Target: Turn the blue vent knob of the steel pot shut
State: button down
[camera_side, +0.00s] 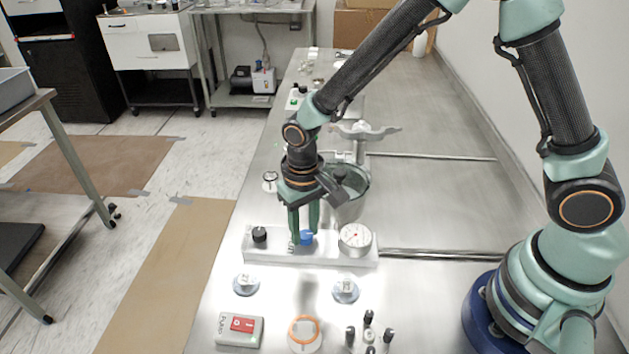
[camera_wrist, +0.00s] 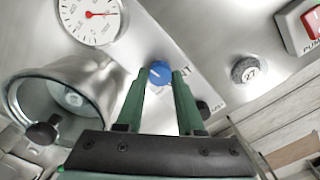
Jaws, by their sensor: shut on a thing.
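The blue vent knob (camera_side: 306,237) sits on a white manifold block (camera_side: 290,253) on the steel bench. In the wrist view the blue knob (camera_wrist: 160,73) lies between the tips of my gripper (camera_wrist: 160,80), with a pale pointer mark on its face. My gripper (camera_side: 303,238) points down and is shut on the knob, one green finger on each side. The steel pot (camera_side: 350,200) stands just behind the block; its open mouth also shows in the wrist view (camera_wrist: 50,85). Part of the knob is hidden by the fingers.
A black knob (camera_side: 259,234) is left of the blue one, and a round dial gauge (camera_side: 355,237) with a red needle is right. In front are two numbered discs (camera_side: 246,285), a pump box with a red switch (camera_side: 240,330) and an orange ring (camera_side: 305,330).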

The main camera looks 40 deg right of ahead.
aim_at(304, 234)
jog(key=n, duration=0.8)
jog(key=shift+a+n, duration=0.1)
jog(key=shift+n, duration=0.3)
jog(key=n, duration=0.3)
jog(key=shift+n, duration=0.3)
jog(key=shift+s+n, duration=0.1)
jog(key=shift+n, duration=1.9)
jog(key=c, duration=0.5)
grip_release()
notch_tip(304, 234, up, 12)
jog(key=shift+r, duration=0.1)
